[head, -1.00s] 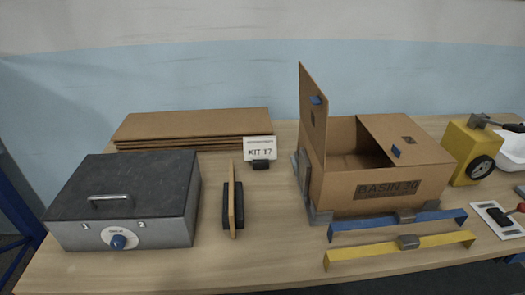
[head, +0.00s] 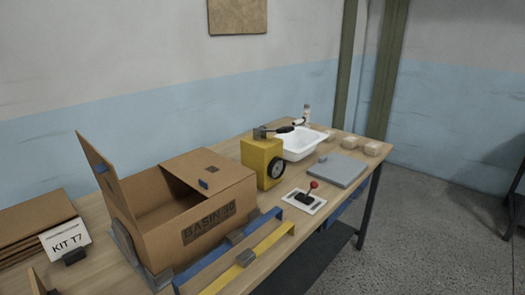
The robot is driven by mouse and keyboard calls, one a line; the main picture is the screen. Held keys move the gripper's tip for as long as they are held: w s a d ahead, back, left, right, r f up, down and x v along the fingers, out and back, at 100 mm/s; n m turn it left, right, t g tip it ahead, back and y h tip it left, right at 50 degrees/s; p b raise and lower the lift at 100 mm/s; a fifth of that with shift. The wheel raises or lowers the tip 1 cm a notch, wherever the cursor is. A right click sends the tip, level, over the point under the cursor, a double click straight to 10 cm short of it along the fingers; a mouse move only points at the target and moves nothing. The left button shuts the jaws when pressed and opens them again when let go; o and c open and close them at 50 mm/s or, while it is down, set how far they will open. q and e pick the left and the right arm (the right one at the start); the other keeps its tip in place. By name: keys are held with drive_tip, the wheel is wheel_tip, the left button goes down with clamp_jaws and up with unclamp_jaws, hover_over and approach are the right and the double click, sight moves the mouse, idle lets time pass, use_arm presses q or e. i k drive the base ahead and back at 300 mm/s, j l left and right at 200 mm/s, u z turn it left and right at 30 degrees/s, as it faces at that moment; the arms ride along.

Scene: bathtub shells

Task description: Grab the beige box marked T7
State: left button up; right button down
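Several small beige boxes sit at the far right end of the bench: a nearer one (head: 373,148), a middle one (head: 350,142) and one farther left (head: 328,135). They are too small for me to read any marking, so I cannot tell which bears T7. A white card reading KIT T7 (head: 66,241) stands at the left in a dark holder. Neither of my grippers is in view.
An open cardboard box marked BASIN 30 (head: 215,220) stands at the bench's left, with blue (head: 222,256) and yellow (head: 255,258) bars in front. A yellow dispenser (head: 258,163), white basin (head: 300,144), red-knobbed lever (head: 308,194) and grey plate (head: 340,170) lie rightward.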

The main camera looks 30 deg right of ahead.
sight(350, 142)
drive_tip(key=i+l+z, duration=0.15)
drive_tip(key=l, duration=0.5)
drive_tip(key=i+l+z, duration=0.2)
drive_tip(key=l, duration=0.45)
drive_tip(key=i+l+z, duration=0.15)
drive_tip(key=i+l, duration=0.2)
drive_tip(key=l, duration=0.2)
drive_tip(key=i+l+z, duration=0.15)
drive_tip(key=i+l, duration=0.15)
drive_tip(key=l, duration=0.3)
drive_tip(key=i+l+z, duration=0.2)
drive_tip(key=l, duration=0.3)
drive_tip(key=i+l+z, duration=0.15)
drive_tip(key=i+l, duration=0.3)
